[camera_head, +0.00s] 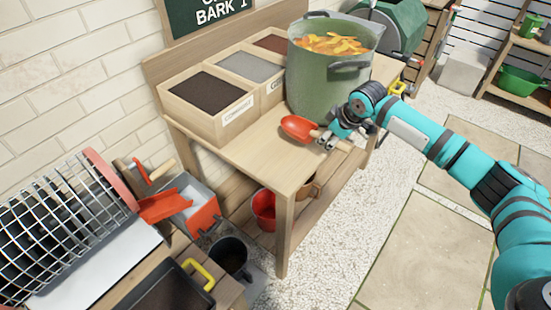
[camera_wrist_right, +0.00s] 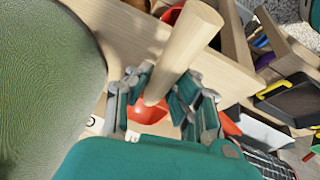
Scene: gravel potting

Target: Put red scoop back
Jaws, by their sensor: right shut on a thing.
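The red scoop (camera_head: 297,128) has a pale wooden handle and is held just above the wooden bench top (camera_head: 250,148), in front of the big green pot. My right gripper (camera_head: 338,138) is shut on the scoop's handle. In the right wrist view, the handle (camera_wrist_right: 187,45) runs between the fingers (camera_wrist_right: 165,95) and the red scoop bowl (camera_wrist_right: 150,110) shows behind them. I cannot tell whether the scoop touches the bench. My left gripper is not in view.
A green pot (camera_head: 325,85) with orange leaves stands close beside my right gripper. Wooden bins, one with dark compost (camera_head: 205,95) and one with grey gravel (camera_head: 250,65), line the bench's back.

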